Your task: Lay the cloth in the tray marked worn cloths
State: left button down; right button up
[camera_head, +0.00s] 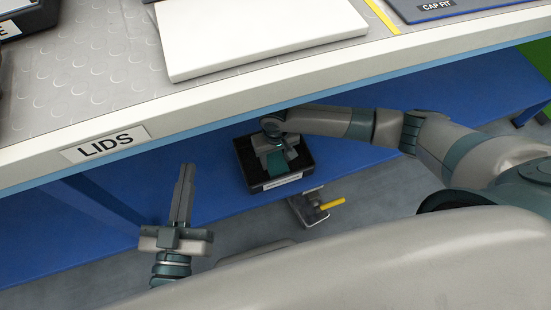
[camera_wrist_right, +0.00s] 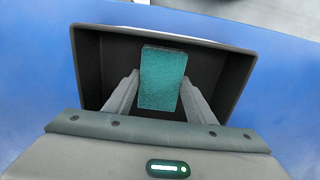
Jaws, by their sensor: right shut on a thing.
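The cloth (camera_wrist_right: 162,78) is a teal, flat rectangle. In the right wrist view it sits between the two fingers of my right gripper (camera_wrist_right: 160,90), which is shut on it, over the black tray (camera_wrist_right: 88,60). In the head view the right gripper (camera_head: 276,158) is over the same tray (camera_head: 245,160), which stands on the blue lower shelf. Its front label is too small to read. I cannot tell whether the cloth touches the tray floor. My left gripper (camera_head: 184,185) is away to the left and empty, its fingers close together.
The bench top edge with the LIDS label (camera_head: 105,143) runs above the shelf (camera_head: 215,195). A white board (camera_head: 260,40) lies on the bench. A small metal item with a yellow handle (camera_head: 318,206) is below the tray. The shelf left of the tray is clear.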

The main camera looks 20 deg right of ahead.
aim_at(275, 161)
jog(key=o, duration=1)
jog(key=shift+f, duration=0.1)
pick_arm(q)
jog(key=shift+f, duration=0.15)
pick_arm(e)
jog(key=shift+r, duration=0.3)
jog(key=shift+r+p, duration=0.3)
jog(key=shift+r, duration=0.35)
pick_arm(q)
jog(key=s+a+f+g+y+p, duration=0.2)
jog(key=f+g, duration=0.5)
jog(key=f, duration=0.4)
jog(key=shift+s+a+p, duration=0.3)
jog(key=shift+a+p, duration=0.1)
jog(key=shift+a, duration=0.15)
pick_arm(e)
jog(key=shift+r, duration=5.2)
